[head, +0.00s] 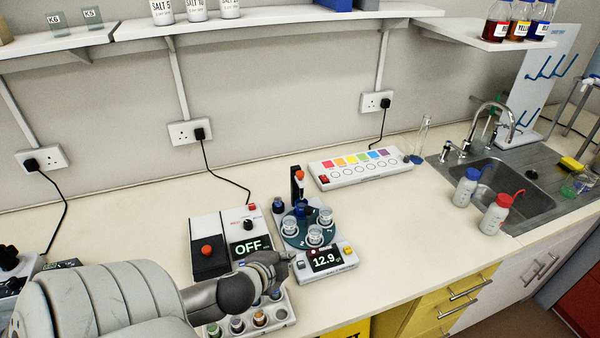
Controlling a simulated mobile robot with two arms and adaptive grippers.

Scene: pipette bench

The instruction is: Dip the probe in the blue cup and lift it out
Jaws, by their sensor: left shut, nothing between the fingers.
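A round dark-green carousel (297,241) carries several cups. A blue cup (301,209) sits at its back, below a dark upright part with an orange-red piece (299,174), which may be the probe or its holder; I cannot tell which. Clear cups (315,235) stand at the front and sides. My left gripper (287,263) is shut and empty, at the front left of the carousel, just left of the display reading 12.9 (326,259). Whether it touches the unit cannot be told. My right gripper is not in view.
A tray of small vials (276,315) is partly hidden under my left arm. A colour-strip unit (362,168) lies behind. Bottles (465,187) stand near the sink (515,180). Counter right of the carousel is clear.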

